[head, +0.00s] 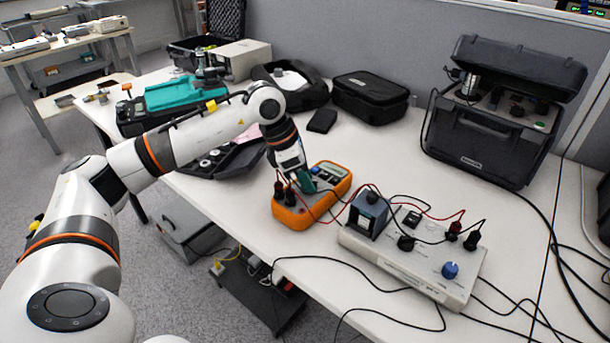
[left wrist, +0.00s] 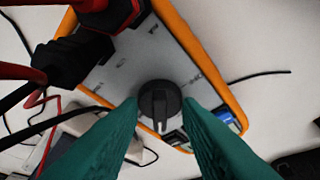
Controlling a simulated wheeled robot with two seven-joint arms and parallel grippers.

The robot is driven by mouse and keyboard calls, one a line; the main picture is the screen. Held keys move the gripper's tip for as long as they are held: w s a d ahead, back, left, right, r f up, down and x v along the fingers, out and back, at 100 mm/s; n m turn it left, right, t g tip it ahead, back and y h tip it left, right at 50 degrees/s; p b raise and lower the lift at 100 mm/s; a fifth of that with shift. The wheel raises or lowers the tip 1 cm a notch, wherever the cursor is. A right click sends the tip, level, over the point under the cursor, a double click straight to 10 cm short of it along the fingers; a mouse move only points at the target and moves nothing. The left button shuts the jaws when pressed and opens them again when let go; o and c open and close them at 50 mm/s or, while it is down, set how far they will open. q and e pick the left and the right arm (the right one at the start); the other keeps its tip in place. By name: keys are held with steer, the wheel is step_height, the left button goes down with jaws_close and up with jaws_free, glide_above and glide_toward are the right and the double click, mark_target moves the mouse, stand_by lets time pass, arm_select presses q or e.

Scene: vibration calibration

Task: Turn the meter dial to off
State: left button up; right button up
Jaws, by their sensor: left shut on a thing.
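The orange multimeter (head: 291,217) lies face up on the bench in the head view. Its grey face (left wrist: 135,68) and orange rim fill the upper middle of the left wrist view. The black round dial (left wrist: 159,98) has a raised pointer bar, which lies roughly upright in that view. My left gripper (head: 304,183) is down over the meter, its teal fingers (left wrist: 160,108) shut on the dial from both sides. The dial is hidden in the head view. The markings are too blurred to read. My right gripper is not in view.
Red and black probe plugs (left wrist: 103,22) stand in the meter close to the fingers. Their leads run to a grey control box (head: 420,268) with a blue knob. A black open case (head: 232,160) lies left of the meter.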

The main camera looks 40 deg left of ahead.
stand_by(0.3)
arm_select(q)
steer(key=o, duration=0.9)
steer(key=shift+o, duration=0.2)
steer(key=shift+a+r, duration=0.1)
steer(key=shift+r, duration=0.2)
steer(key=p+v, duration=0.1)
steer(key=v, duration=1)
steer(key=shift+s+r, duration=0.15)
steer(key=shift+r, duration=0.05)
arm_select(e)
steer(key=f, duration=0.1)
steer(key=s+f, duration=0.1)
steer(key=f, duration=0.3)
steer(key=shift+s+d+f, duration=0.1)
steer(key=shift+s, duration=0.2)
arm_select(q)
steer(key=shift+o, duration=0.2)
steer(key=shift+p, duration=0.35)
